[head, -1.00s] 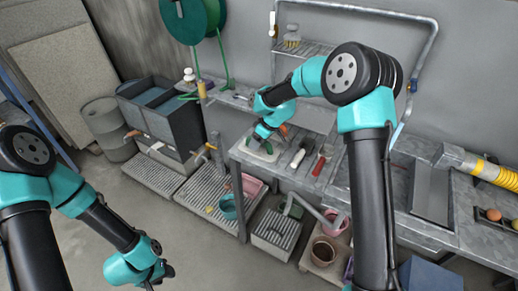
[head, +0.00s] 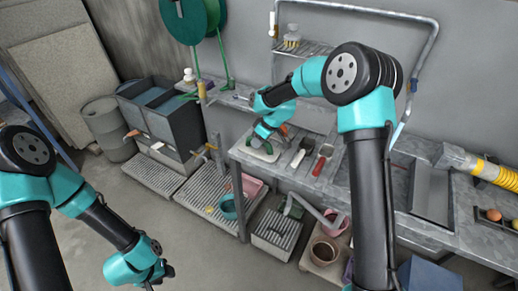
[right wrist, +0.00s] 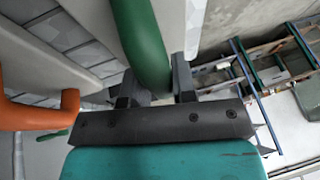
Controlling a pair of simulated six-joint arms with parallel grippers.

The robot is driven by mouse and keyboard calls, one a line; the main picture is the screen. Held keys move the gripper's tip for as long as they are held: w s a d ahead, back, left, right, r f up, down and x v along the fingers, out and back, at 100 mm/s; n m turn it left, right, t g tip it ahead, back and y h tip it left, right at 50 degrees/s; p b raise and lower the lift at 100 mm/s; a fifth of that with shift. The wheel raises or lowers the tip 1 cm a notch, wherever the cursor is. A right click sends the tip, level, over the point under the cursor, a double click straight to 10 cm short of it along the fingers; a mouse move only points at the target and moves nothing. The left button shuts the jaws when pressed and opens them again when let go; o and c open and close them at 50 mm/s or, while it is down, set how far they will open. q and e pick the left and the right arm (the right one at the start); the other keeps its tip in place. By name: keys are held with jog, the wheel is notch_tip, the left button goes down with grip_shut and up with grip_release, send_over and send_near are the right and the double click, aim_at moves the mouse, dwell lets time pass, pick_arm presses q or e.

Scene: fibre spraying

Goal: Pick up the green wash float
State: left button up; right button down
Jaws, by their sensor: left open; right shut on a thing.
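The green wash float (head: 259,151) has a pale flat pad and a green handle, at the left end of the metal bench in the head view. My right gripper (head: 263,138) is over it. In the right wrist view the green handle (right wrist: 142,40) lies between the two fingers of my right gripper (right wrist: 156,86), which are shut on it. I cannot tell whether the pad touches the bench. My left gripper (head: 162,278) is open and empty, low over the floor at the front, far from the float.
An orange handle (right wrist: 40,112) is close beside my right gripper in the wrist view. A trowel (head: 299,156) and a red-handled tool (head: 322,160) lie right of the float on the bench (head: 290,173). A shelf (head: 305,48) with a brush (head: 292,38) is behind.

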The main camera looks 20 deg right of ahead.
jog(key=shift+r, duration=0.15)
jog(key=shift+r, duration=0.25)
jog(key=shift+s+a+r, duration=0.1)
jog(key=shift+s+r, duration=0.1)
jog(key=shift+r, duration=0.55)
jog(key=shift+s+r, duration=0.2)
jog(key=shift+r, duration=0.5)
jog(key=s+a+r, duration=0.1)
jog(key=s+a, duration=0.3)
jog(key=s, duration=1)
jog(key=shift+s+r, duration=0.15)
jog(key=shift+s, duration=0.15)
